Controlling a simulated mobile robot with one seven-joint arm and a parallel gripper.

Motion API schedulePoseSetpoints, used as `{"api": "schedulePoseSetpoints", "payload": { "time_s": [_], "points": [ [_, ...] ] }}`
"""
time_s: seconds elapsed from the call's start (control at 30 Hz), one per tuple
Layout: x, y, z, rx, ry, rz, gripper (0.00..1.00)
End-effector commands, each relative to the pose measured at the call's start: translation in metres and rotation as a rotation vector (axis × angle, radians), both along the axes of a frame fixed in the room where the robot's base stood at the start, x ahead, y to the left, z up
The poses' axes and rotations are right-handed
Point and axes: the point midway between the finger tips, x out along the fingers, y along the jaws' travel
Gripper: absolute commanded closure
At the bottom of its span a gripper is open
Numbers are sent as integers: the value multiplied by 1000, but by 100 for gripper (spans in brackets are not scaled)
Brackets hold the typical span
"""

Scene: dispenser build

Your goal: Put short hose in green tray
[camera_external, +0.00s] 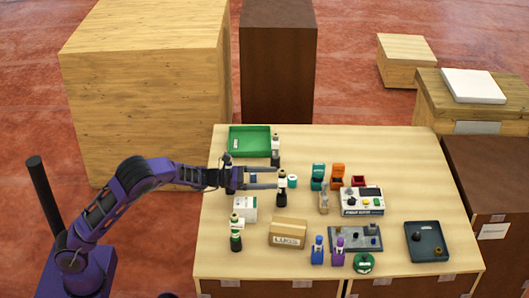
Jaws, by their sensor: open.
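The green tray (262,131) lies at the back left of the table, with a small pale item (235,144) at its left side. My gripper (277,180) is open in front of the tray and points right. Its fingertips are at a dark bottle with a pale top (282,199); I cannot tell whether they touch it or are above it. A small white and teal cylinder (292,181) stands just right of the fingertips. I cannot make out for certain which item is the short hose; it may be small or hidden by my gripper.
Another dark bottle (276,161) stands at the tray's front right corner. A cardboard box (288,233), a white box (244,209) and a green-black bottle (236,240) stand in front. A control box (362,201) and dark tray (409,227) are right. The back right of the table is clear.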

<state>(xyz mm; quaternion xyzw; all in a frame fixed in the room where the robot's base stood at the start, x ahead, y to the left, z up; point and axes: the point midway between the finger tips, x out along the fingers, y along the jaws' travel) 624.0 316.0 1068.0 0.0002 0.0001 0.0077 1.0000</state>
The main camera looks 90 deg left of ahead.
Motion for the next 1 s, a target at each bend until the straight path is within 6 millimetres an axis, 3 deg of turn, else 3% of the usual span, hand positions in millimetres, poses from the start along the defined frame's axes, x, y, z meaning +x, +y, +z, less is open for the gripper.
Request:
{"api": "schedulePoseSetpoints", "payload": {
  "time_s": [0.03,0.27,0.6,0.93,1.0],
  "points": [
    [0,0,-8,-1,1,0,12],
    [20,0,-3,1,-1,-1,12],
    [68,1,-3,2,-1,-1,12],
    [75,1,-4,0,0,1,12],
    [75,1,-3,0,0,1,25]
  ]
}}
